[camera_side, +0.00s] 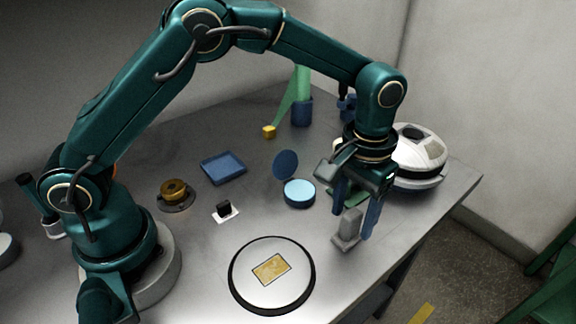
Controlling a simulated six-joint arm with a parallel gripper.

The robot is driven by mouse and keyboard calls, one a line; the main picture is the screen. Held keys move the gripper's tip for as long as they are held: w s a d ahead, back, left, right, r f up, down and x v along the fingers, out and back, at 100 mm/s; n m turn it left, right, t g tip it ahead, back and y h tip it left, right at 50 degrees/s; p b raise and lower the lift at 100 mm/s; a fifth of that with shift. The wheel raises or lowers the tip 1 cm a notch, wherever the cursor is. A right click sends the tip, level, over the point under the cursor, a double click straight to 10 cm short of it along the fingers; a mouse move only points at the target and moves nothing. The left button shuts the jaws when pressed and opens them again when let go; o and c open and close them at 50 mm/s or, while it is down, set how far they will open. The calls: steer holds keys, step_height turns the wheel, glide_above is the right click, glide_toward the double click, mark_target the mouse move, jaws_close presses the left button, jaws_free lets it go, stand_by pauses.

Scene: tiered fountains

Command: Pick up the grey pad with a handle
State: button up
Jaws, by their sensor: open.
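The grey pad with a handle (347,231) stands near the right front edge of the table, its upright block-like handle on a flat base. My gripper (354,222) points down over it, with its two blue fingers open. In the picture the handle's top lies between the fingers, one to its left and one to its right. I cannot tell from this single view whether the fingers touch the handle or how deep they reach.
A round white plate with a yellow card (248,287) lies at the front. A light blue round tin (299,194), a blue tray (222,168), a brass piece (174,190) and a small black block (223,207) lie further left. A white domed device (418,160) stands behind my gripper.

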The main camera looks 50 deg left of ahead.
mark_target(354, 213)
steer(key=shift+f, duration=0.2)
jaws_close()
steer(key=shift+r, duration=0.15)
step_height(354, 213, up, 4)
steer(key=shift+f, duration=0.15)
steer(key=a+r, duration=0.7)
steer(key=a, duration=0.4)
steer(key=shift+s+a, duration=0.35)
